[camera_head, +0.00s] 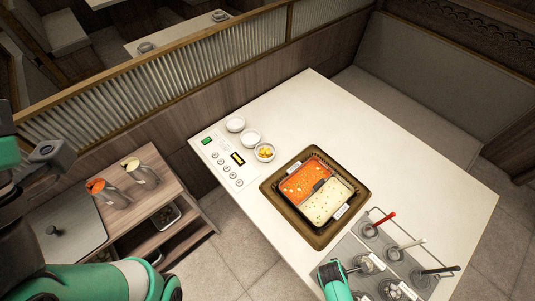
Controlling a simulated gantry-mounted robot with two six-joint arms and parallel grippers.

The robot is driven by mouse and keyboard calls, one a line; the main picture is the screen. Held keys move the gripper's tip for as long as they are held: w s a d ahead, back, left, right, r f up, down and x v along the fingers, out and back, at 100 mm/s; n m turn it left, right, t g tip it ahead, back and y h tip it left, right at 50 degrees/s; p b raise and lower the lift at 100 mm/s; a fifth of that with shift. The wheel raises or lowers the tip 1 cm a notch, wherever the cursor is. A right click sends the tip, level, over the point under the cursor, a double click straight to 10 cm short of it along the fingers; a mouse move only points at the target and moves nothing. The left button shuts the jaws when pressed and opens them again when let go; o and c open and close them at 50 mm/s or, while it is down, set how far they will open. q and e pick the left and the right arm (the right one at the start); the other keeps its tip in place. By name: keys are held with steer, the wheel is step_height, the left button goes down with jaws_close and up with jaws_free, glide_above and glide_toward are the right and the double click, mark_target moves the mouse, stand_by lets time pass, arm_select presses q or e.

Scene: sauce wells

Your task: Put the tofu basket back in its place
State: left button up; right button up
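A grey rack (345,251) with round wells lies at the front right of the table. Ladles or baskets with a red handle (385,218), a pale handle (411,244) and a black handle (440,270) rest in it. Pale contents show in a round basket (399,291) in the near row; I cannot tell for sure that it is the tofu basket. My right gripper (354,268) is at the rack's left side, small and dark beyond the green arm; its fingers are unclear. My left arm is at the left edge; a grey end part shows, but no clear fingers.
A wooden cart (160,217) with metal pitchers stands left. The table's far right is clear.

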steer(key=shift+f, duration=0.25)
steer(key=o, duration=1.5)
steer(key=shift+r, duration=0.15)
step_height(320, 180, up, 11)
steer(key=p, duration=1.1)
